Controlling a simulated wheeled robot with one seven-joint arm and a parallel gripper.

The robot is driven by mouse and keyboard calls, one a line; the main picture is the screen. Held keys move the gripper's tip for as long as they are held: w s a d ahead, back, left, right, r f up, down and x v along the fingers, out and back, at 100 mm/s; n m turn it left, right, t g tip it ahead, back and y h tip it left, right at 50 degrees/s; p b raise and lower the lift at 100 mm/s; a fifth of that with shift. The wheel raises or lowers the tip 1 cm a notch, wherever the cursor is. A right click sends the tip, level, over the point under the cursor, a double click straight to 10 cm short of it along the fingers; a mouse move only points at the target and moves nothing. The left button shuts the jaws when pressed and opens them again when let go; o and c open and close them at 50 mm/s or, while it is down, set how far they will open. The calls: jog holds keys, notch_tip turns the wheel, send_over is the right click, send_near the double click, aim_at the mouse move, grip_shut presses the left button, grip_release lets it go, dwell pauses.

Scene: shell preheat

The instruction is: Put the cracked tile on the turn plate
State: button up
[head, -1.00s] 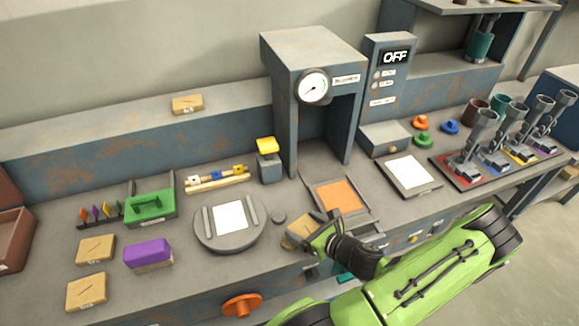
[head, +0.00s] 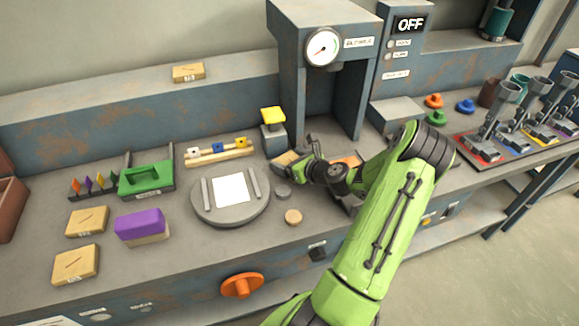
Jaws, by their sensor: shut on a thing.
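My gripper (head: 299,163) is shut on a tan tile (head: 284,159). It holds the tile to the right of the turn plate and towards the back, near the yellow-topped post. The fingers cover part of the tile, and I cannot make out its mark. The turn plate (head: 207,214) is a round grey disc with a white square (head: 231,190) between two grey bars, left of my gripper. Other tan tiles with dark line marks lie at the left front (head: 87,220) (head: 75,265), and one tan tile (head: 188,72) is on the back ledge.
A grey knob (head: 283,192) and a small round wooden disc (head: 293,217) sit right of the turn plate. A purple-topped block (head: 141,226) is to its left. The yellow-topped post (head: 273,125) and grey gauge press (head: 291,85) stand behind.

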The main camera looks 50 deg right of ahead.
jog(key=shift+f, duration=0.95)
jog(key=shift+r, duration=0.15)
jog(key=o, duration=1)
